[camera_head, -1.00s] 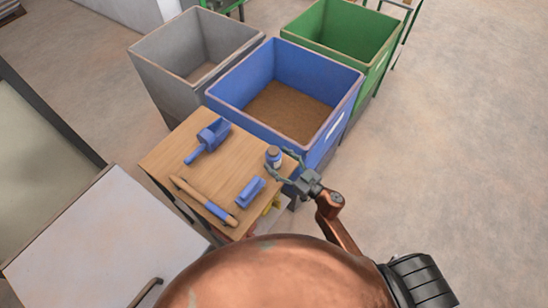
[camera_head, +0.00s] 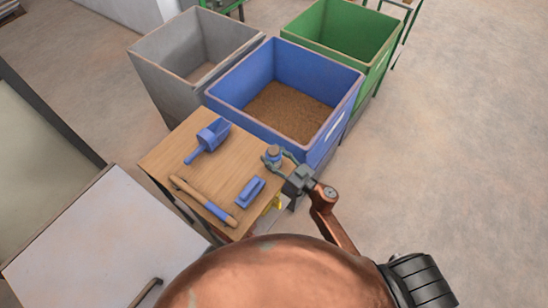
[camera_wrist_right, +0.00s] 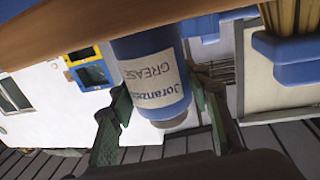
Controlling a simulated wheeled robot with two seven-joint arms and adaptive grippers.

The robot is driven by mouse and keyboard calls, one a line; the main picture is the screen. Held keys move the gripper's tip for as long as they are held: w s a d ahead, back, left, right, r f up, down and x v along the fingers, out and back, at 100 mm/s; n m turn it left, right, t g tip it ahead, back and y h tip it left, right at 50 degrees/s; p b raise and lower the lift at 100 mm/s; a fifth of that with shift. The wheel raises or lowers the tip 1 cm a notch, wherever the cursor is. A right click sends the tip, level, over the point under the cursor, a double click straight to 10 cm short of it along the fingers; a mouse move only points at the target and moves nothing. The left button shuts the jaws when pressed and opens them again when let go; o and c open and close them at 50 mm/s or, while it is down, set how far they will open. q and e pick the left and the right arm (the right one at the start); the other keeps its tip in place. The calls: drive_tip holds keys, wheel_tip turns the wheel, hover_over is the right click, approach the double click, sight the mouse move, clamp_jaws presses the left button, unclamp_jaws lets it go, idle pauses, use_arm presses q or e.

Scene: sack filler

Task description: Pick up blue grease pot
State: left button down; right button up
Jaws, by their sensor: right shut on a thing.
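The blue grease pot (camera_head: 273,152) stands upright near the right back corner of the wooden table (camera_head: 174,153). In the right wrist view the pot (camera_wrist_right: 152,72) shows upside down, with a cream label reading GREASE. My right gripper (camera_head: 277,159) is shut on the pot, with a finger on either side of it. No clear gap shows between pot and tabletop in the head view. My left gripper is not in view.
Open floor lies right.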

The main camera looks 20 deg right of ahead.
drive_tip(key=c, duration=0.5)
